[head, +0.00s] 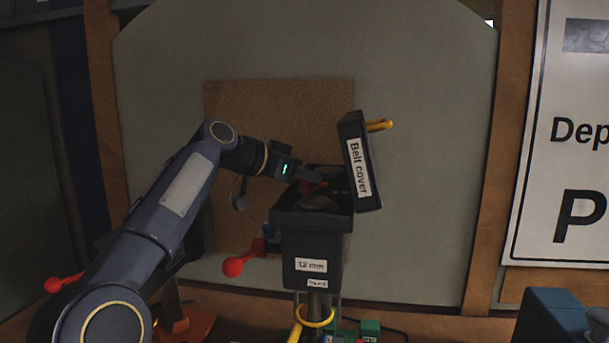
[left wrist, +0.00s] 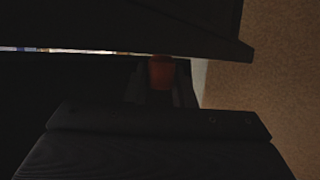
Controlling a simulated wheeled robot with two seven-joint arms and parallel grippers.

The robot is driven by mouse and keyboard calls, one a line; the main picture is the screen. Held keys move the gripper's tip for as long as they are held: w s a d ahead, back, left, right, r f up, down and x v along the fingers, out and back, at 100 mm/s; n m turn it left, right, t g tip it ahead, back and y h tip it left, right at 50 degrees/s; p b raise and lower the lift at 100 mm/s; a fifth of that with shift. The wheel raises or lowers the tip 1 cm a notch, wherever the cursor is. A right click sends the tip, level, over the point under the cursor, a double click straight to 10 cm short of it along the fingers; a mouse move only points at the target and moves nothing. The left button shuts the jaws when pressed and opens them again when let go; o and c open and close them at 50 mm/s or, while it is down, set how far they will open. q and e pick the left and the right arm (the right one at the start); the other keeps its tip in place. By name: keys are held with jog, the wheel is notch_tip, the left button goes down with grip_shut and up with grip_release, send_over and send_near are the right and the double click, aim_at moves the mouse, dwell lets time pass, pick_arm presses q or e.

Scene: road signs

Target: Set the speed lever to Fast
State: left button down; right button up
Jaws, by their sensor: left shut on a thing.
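A dark drill-press head stands in the middle of the head view, with its belt cover (head: 359,168) swung up at the right. Its open belt housing (head: 285,217) shows dark round parts inside. A small red lever part (head: 313,188) is in the housing, likely the speed lever; its setting and any "Fast" mark cannot be read. My left gripper (head: 312,179) reaches into the housing from the left and is shut on this red part. In the left wrist view the red part (left wrist: 161,72) sits between the dark fingers. My right gripper is not in view.
The raised cover has a yellow handle (head: 379,125) and stands close right of my left gripper. A red-knobbed handle (head: 233,267) sticks out lower left of the housing. A cork board (head: 280,110) hangs behind. A white sign (head: 560,180) stands at the right.

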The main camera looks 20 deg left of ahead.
pick_arm(q)
jog(key=shift+d, duration=0.1)
jog(key=shift+s+d+n+y, duration=0.1)
jog(key=shift+d+n+y, duration=0.2)
jog(key=shift+y, duration=0.2)
jog(key=shift+d+n+t+y+b, duration=0.2)
jog(key=shift+n+t+y+b, duration=0.1)
jog(key=shift+b, duration=0.05)
jog(key=shift+a, duration=0.1)
jog(key=c, duration=1.2)
grip_release()
jog(key=shift+c, duration=0.2)
jog(key=b+v, duration=0.1)
jog(key=v, duration=0.6)
jog(key=shift+s, duration=0.35)
